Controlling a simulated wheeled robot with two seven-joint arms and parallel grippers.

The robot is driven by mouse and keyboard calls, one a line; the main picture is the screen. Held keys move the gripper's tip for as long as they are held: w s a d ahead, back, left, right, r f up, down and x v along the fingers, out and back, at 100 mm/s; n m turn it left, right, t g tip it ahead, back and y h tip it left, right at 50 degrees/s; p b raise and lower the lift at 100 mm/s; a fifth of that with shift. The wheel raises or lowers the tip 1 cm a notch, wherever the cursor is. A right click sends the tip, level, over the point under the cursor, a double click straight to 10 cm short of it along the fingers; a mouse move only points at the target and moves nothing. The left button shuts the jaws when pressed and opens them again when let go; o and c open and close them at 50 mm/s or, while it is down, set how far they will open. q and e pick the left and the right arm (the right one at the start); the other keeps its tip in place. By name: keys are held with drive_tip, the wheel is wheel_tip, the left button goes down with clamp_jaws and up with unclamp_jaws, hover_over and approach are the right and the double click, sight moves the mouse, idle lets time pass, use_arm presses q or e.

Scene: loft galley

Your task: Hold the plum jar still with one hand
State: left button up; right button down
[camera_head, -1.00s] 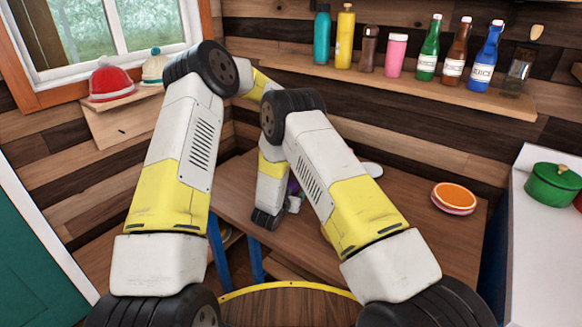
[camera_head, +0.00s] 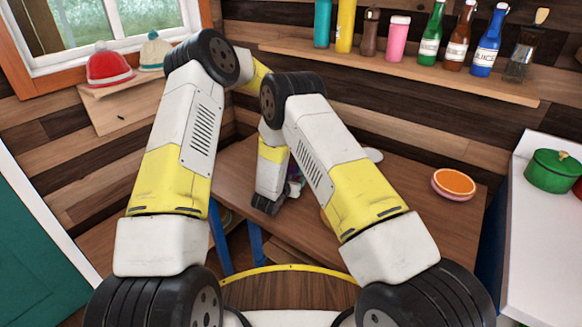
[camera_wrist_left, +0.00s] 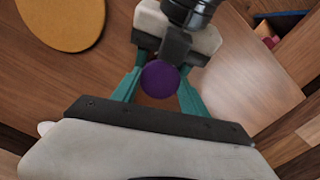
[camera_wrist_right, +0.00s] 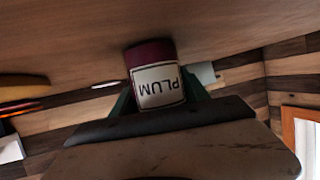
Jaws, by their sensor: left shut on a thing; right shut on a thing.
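The plum jar (camera_wrist_right: 158,88) has a white label reading PLUM, upside down in the right wrist view. My right gripper (camera_wrist_right: 157,103) is shut around its body, with a teal finger at each side. In the left wrist view the jar's round purple lid (camera_wrist_left: 160,79) lies between the teal fingers of my left gripper (camera_wrist_left: 161,88), which is shut on it from above. My other gripper's pale body and dark wrist show just beyond the lid there. In the head view only a small purple patch (camera_head: 293,175) shows; my arms hide most of the jar and both fingertips.
The wooden table (camera_head: 410,190) has free room at right, beside an orange-topped round dish (camera_head: 454,183). A tan disc (camera_wrist_left: 62,18) lies near the jar. A wall shelf (camera_head: 400,70) with several bottles runs behind. A green pot (camera_head: 552,171) stands on the white counter at right.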

use_arm(q)
drive_tip(key=o, duration=1.6)
drive_tip(key=shift+o, duration=0.2)
wheel_tip(320, 180, up, 12)
use_arm(e)
drive_tip(key=shift+c, duration=2.3)
unclamp_jaws()
drive_tip(key=v, duration=0.7)
drive_tip(key=shift+s+a+r, duration=0.1)
drive_tip(key=shift+s+r, duration=0.1)
drive_tip(key=shift+s, duration=0.1)
